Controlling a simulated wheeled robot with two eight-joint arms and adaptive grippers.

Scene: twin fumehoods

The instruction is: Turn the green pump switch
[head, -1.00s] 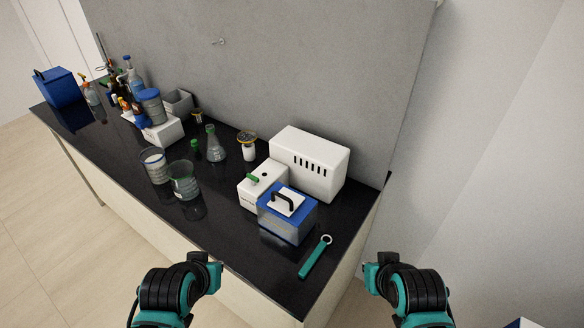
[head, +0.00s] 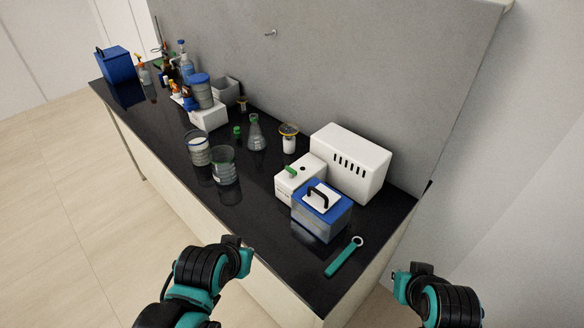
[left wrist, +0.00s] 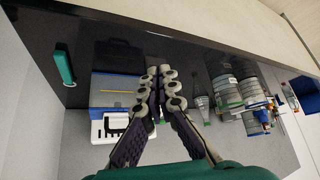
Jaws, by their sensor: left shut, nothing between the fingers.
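The green pump switch (head: 291,171) is a small lever on top of a small white box (head: 290,183), in the right half of the black bench. In the head view my left gripper (head: 246,249) is apart from the switch, nearer the bench's front edge. The left wrist view shows its two fingers (left wrist: 158,72) closed together and empty; I cannot make out the switch there. My right gripper (head: 416,269) is off the bench's right end, its fingers not clearly visible.
A blue-lidded box with a black handle (head: 321,212) stands right in front of the white box. A vented white unit (head: 350,162) is behind. A green tool (head: 343,258) lies near the front right edge. Beakers (head: 224,167) and a flask (head: 255,133) stand to the left.

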